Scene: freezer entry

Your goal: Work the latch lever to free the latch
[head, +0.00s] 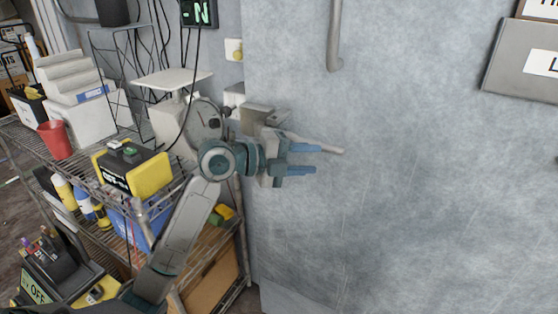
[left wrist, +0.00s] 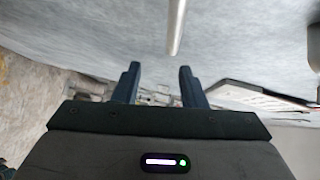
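The latch lever (head: 334,151) is a pale rod in front of the grey door. In the head view its tip shows past my left gripper's fingertips, pointing right. The grey latch housing (head: 262,114) is partly hidden behind my gripper. My left gripper (head: 316,160) has its two blue fingers apart, pointing right along the door. In the left wrist view the lever (left wrist: 176,28) comes down from the top edge, above the gap between the spread fingers (left wrist: 159,68); nothing shows gripped. Exact contact cannot be told. My right gripper is not in view.
A vertical door handle (head: 334,40) stands above the lever. A grey sign (head: 500,68) is at the upper right. A wire shelf (head: 125,225) with a red cup (head: 55,140) and a yellow-black device (head: 133,171) stands at the left. The door surface right of my gripper is clear.

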